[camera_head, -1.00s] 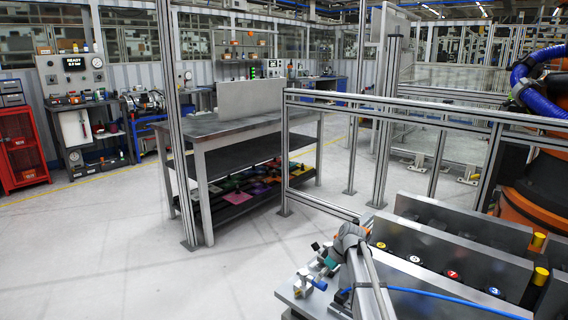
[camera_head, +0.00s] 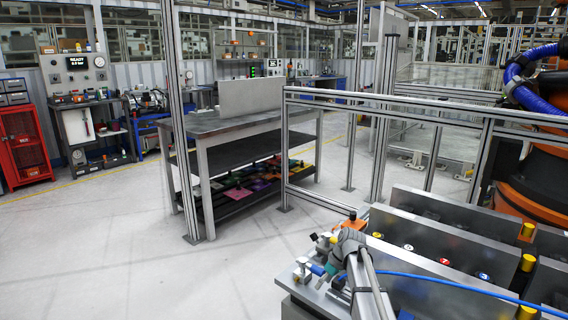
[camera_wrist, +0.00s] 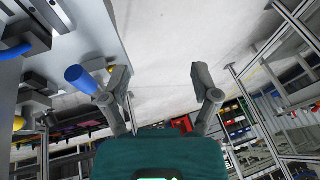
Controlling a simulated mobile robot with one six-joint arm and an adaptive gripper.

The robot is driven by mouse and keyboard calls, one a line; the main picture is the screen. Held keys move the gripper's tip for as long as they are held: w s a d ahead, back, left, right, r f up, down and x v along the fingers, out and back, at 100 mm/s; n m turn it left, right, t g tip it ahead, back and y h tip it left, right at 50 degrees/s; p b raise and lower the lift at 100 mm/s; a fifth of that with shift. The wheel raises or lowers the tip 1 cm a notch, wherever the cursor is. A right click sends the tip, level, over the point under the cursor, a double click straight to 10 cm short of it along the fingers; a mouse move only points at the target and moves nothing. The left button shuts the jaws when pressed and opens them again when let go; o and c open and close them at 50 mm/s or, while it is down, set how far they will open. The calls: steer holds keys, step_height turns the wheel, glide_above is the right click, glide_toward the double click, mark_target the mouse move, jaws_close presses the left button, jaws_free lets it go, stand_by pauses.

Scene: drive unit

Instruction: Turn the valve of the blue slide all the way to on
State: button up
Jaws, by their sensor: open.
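A blue cylindrical handle (camera_wrist: 83,78) shows large in the wrist view, just left of my left finger and partly behind it. I cannot tell whether they touch. In the head view, a small blue part (camera_head: 318,270) sits beside a brass-and-silver fitting on the near left corner of the metal fixture (camera_head: 428,265). My gripper (camera_wrist: 160,82) has its two grey fingers spread wide, with only floor showing between them. In the head view my gripper (camera_head: 335,252) is small, at the fixture's left end, and its fingertips are hard to make out. The valve's exact setting is not readable.
Upright metal plates with numbered coloured discs (camera_head: 445,262) and yellow caps (camera_head: 527,262) stand right of my gripper. A blue hose (camera_head: 440,283) crosses there. An aluminium frame (camera_head: 290,150) and a grey workbench (camera_head: 235,122) stand behind. Floor left of the fixture is clear.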

steer(key=s+d+f+m+h+b, duration=0.25)
steer(key=s+f+m, duration=0.2)
steer(key=s, duration=0.65)
steer(key=s+d+f+m+h+b, duration=0.15)
steer(key=s+f+m+b, duration=0.3)
steer(key=s, duration=0.65)
step_height(320, 180, up, 39)
steer(key=p, duration=3.8)
steer(key=shift+s+f+h, duration=0.15)
steer(key=shift+h, duration=0.25)
